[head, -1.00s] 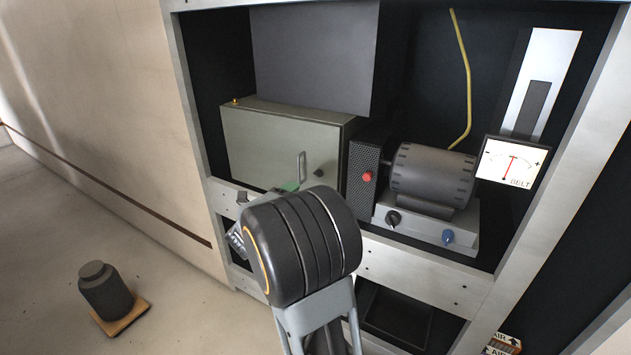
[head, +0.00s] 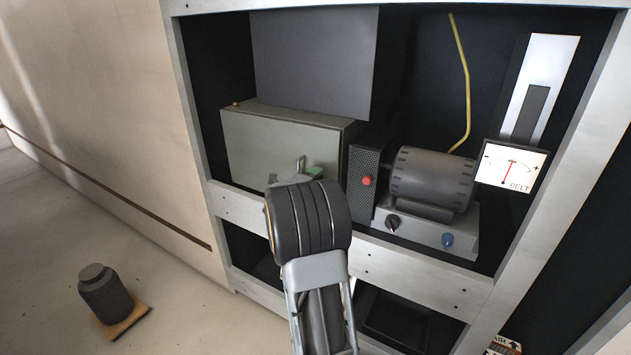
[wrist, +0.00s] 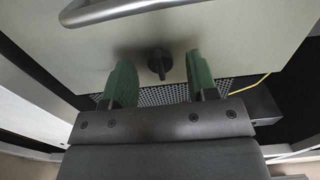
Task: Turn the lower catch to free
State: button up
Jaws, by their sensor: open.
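The dark catch (wrist: 158,64) is a small knob with a raised bar on the pale door of the grey-green cabinet (head: 245,145). In the wrist view its bar stands nearly upright in the picture, below the curved metal handle (wrist: 120,11). My gripper (wrist: 160,78) is open, with one green finger on each side of the catch and a gap on both sides. I cannot tell whether the fingertips reach past the knob. In the head view the handle (head: 300,164) and one green finger show, but the catch is hidden behind my gripper.
Right of the cabinet are a perforated panel with a red button (head: 366,181), a ribbed motor (head: 432,178) and a BELT meter (head: 510,167). The rack's front rail (head: 400,266) runs below. A dark weight (head: 105,292) stands on the floor at left.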

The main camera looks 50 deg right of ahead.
jog(key=c, duration=0.9)
jog(key=shift+n, duration=0.3)
jog(key=shift+n+p, duration=3.8)
jog(key=shift+n, duration=4.8)
